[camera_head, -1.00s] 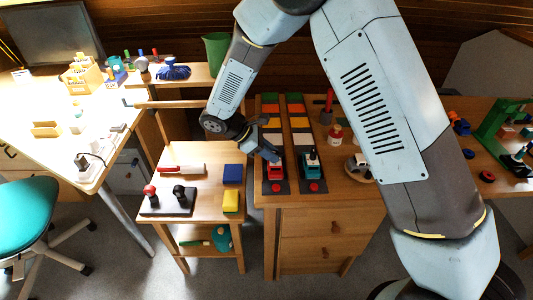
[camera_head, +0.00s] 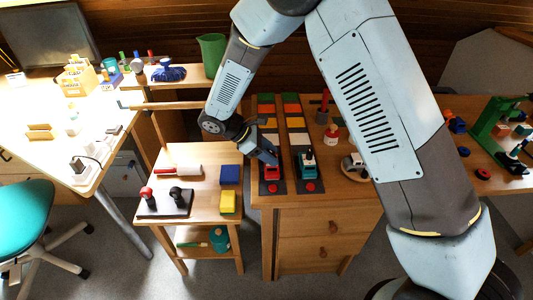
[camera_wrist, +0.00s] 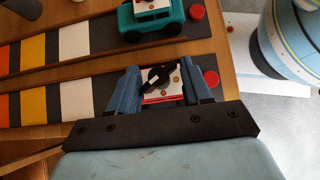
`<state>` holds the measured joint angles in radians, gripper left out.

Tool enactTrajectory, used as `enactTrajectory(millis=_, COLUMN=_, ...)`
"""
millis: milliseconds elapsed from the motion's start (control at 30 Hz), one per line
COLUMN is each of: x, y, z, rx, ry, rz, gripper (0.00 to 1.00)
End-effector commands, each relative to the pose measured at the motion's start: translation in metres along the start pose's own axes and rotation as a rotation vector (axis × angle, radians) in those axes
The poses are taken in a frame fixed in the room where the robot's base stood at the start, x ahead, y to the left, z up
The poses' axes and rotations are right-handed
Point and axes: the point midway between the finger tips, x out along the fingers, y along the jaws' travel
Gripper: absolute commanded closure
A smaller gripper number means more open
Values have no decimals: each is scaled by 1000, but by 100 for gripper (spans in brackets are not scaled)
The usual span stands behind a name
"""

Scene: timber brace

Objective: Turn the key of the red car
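The red car (camera_head: 272,173) sits at the front end of the left dark track on the wooden cabinet. In the wrist view its white top plate (camera_wrist: 151,98) carries a black key (camera_wrist: 158,77), which lies at a slant. My gripper (camera_head: 268,157) is right above the car, pointing down. In the wrist view my gripper (camera_wrist: 162,84) is open, with one blue finger on each side of the key. Gaps show between the fingers and the key. The lower body of the car is partly hidden by the fingers.
A teal car (camera_head: 305,168) stands on the parallel track close by; it also shows in the wrist view (camera_wrist: 150,18). Red buttons (camera_head: 272,188) (camera_head: 310,187) sit at the track ends. A low table (camera_head: 205,156) stands at left.

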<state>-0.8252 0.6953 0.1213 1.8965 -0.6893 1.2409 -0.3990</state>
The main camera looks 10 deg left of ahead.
Motion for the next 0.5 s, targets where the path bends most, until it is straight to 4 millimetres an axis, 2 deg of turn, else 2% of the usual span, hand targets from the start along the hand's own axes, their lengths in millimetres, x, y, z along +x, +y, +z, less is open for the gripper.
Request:
enactTrajectory(millis=267, x=-9, y=0, z=-1, rx=0, ry=4, rz=4, gripper=51)
enactTrajectory(millis=367, x=-22, y=0, z=-1, rx=1, ry=4, rz=4, gripper=51)
enactTrajectory(millis=500, x=-49, y=0, z=-1, rx=0, ry=5, rz=6, gripper=51)
